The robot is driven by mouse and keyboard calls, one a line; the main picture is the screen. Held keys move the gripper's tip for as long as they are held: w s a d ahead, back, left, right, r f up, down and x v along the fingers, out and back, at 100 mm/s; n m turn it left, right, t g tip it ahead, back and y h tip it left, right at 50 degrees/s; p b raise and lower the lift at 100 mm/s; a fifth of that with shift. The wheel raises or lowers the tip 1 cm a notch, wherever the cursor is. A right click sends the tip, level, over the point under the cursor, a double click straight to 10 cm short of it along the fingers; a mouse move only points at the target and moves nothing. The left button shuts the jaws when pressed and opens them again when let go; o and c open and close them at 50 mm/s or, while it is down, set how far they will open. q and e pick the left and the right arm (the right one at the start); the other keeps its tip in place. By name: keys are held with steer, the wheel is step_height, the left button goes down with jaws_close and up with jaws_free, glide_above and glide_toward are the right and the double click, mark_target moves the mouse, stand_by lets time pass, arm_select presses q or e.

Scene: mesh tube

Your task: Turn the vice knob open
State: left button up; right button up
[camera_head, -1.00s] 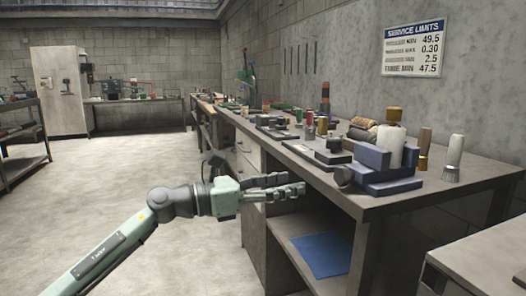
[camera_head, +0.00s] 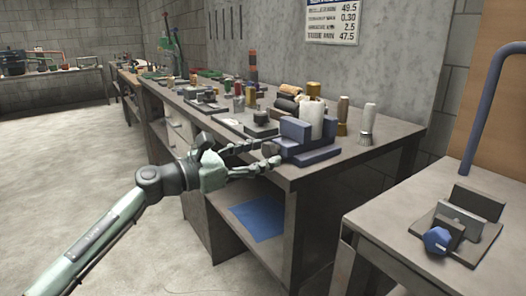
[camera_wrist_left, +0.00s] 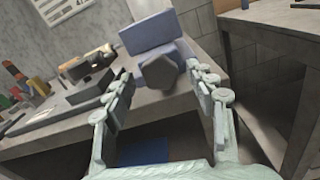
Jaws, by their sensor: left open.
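A blue vice (camera_head: 319,155) sits at the near corner of the long workbench, with a pale cylinder (camera_head: 311,120) at its jaws. Its dark grey faceted knob (camera_wrist_left: 158,72) faces me in the left wrist view. My left gripper (camera_head: 276,154) is open in front of the knob, its fingers pointing at the vice. In the left wrist view the knob shows between and beyond the open fingertips (camera_wrist_left: 168,76); I cannot tell whether they touch it. A second vice, grey with a blue knob (camera_head: 436,240), stands on the right table. My right gripper is not in view.
A blue sheet (camera_head: 257,220) lies on the lower shelf. A grey table (camera_head: 385,215) is at the right. The floor at left is clear.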

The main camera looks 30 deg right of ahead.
arm_select(q)
steer(key=shift+d, duration=0.55)
steer(key=shift+c, duration=0.2)
steer(key=c, duration=1.1)
steer(key=shift+n, duration=0.4)
steer(key=shift+c, duration=0.2)
